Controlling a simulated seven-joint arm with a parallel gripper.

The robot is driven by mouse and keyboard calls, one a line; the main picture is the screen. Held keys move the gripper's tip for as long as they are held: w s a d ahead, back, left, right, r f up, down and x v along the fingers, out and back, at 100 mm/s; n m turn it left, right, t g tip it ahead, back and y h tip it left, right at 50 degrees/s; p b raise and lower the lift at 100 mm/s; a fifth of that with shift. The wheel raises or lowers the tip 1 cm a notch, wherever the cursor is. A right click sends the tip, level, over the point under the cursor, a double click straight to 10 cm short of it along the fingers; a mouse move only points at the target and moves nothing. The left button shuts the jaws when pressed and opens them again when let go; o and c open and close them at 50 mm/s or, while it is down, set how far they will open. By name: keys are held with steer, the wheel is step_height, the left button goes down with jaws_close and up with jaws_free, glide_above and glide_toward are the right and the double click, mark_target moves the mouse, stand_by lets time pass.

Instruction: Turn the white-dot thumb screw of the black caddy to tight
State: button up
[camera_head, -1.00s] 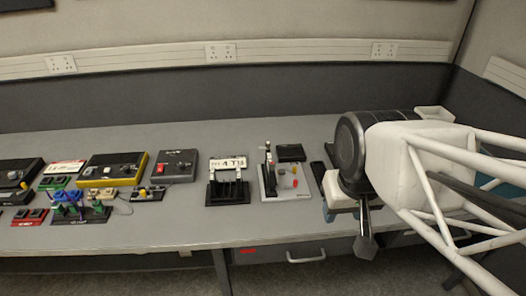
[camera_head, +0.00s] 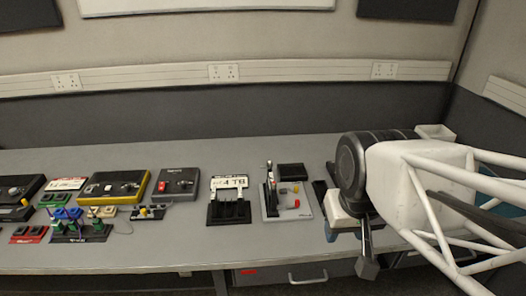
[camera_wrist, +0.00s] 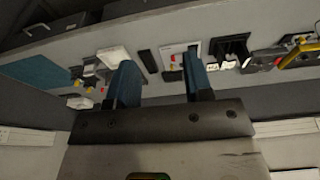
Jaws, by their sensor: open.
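Small dark block-like holders stand on the left of the bench in the head view, among them a black base with blue and green upright parts (camera_head: 82,232). I cannot tell which is the black caddy, and no white-dot thumb screw can be made out. My gripper (camera_wrist: 160,80) shows in the wrist view as two blue fingers, spread apart with nothing between them. In the head view my arm is at the right end of the bench, far from those holders.
The grey bench (camera_head: 150,255) also holds a yellow-edged black box (camera_head: 115,186), a grey box with a red switch (camera_head: 178,183), a black stand with a lettered plate (camera_head: 229,208) and a light board with a lever (camera_head: 287,203).

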steer(key=w+a+r+m+g, duration=0.1)
steer(key=w+r+m+g, duration=0.15)
steer(key=w, duration=1.05)
steer(key=m+g+y, duration=0.3)
steer(key=m, duration=0.3)
glide_above(270, 162)
steer(key=w+d, duration=0.2)
steer(key=w, duration=0.1)
step_height(270, 162, down, 14)
steer(key=shift+s+r, duration=0.15)
steer(key=shift+s, duration=0.05)
steer(key=shift+d, duration=0.1)
steer(key=shift+x, duration=3.9)
steer(key=shift+s, duration=0.15)
jaws_close()
